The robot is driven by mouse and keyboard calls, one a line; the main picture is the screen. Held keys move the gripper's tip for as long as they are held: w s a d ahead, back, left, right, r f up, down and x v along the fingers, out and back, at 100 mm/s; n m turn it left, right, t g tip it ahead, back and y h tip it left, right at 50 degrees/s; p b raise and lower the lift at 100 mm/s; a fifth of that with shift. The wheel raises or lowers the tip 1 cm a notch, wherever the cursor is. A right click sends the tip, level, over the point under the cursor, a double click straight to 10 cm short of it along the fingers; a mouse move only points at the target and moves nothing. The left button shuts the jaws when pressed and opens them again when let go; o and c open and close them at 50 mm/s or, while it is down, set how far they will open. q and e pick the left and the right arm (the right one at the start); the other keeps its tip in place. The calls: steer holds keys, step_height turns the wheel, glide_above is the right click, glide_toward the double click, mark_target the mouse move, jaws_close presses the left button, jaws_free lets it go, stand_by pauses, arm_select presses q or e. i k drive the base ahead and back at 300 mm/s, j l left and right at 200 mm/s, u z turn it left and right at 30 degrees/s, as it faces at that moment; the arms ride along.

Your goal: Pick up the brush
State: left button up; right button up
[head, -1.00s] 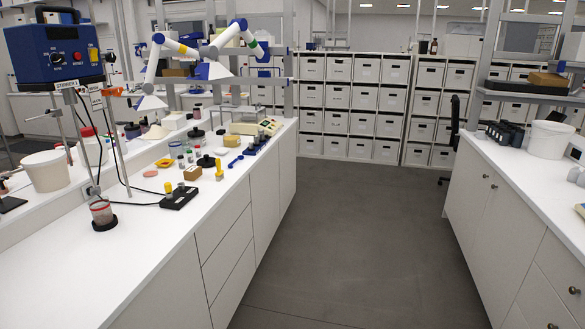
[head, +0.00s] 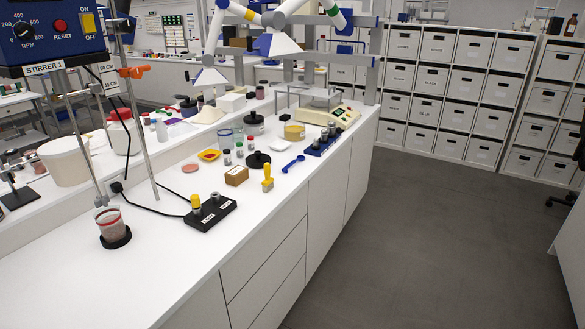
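A small yellow brush (head: 267,179) is on the white bench top (head: 262,223), near the bench's right edge in the head view. It is just right of a brown box (head: 236,176) and below a blue scoop (head: 293,164). Nothing covers it. Neither of my grippers shows in the head view.
A black block with a yellow-topped item (head: 210,214) is left of and nearer than the brush. A stirrer stand and beaker (head: 111,226) are at left. The near bench top is clear.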

mark_target(268, 184)
steer(key=i+l+u, duration=0.15)
steer(key=i+l, duration=0.75)
